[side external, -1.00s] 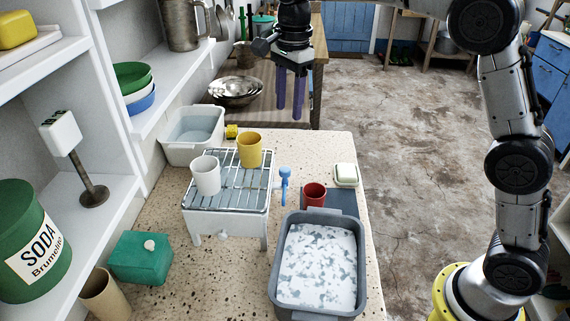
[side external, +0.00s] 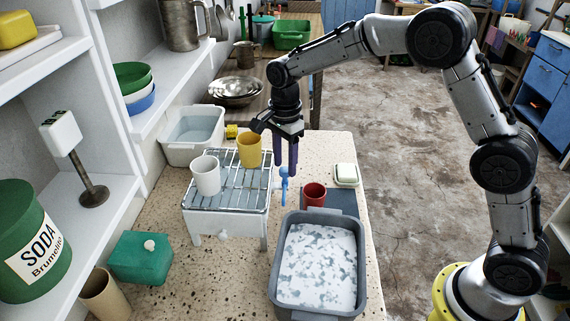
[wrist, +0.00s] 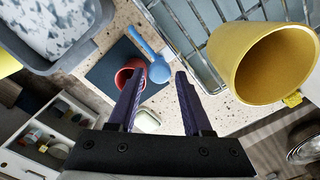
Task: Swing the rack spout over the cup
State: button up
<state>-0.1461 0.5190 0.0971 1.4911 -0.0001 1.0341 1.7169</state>
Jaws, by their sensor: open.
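The rack (side external: 237,205) is a white drip tray with metal bars on the stone counter. Its blue spout (side external: 284,187) is at the rack's right side, just left of the red cup (side external: 315,194), not over it. The red cup stands on a dark mat (side external: 343,203). In the wrist view the blue spout (wrist: 147,52) and red cup (wrist: 127,76) lie beyond the fingertips. My gripper (side external: 286,170) is open and empty, fingers pointing down, close above or behind the spout; contact cannot be told. It also shows in the wrist view (wrist: 160,73).
A white cup (side external: 207,176) and a yellow cup (side external: 249,151) stand on the rack. A grey basin of suds (side external: 362,283) is in front of the red cup. A soap dish (side external: 346,175) is behind it. A white tub (side external: 192,136) stands at the back left.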

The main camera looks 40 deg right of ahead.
jog(key=shift+f, duration=0.6)
grip_shut()
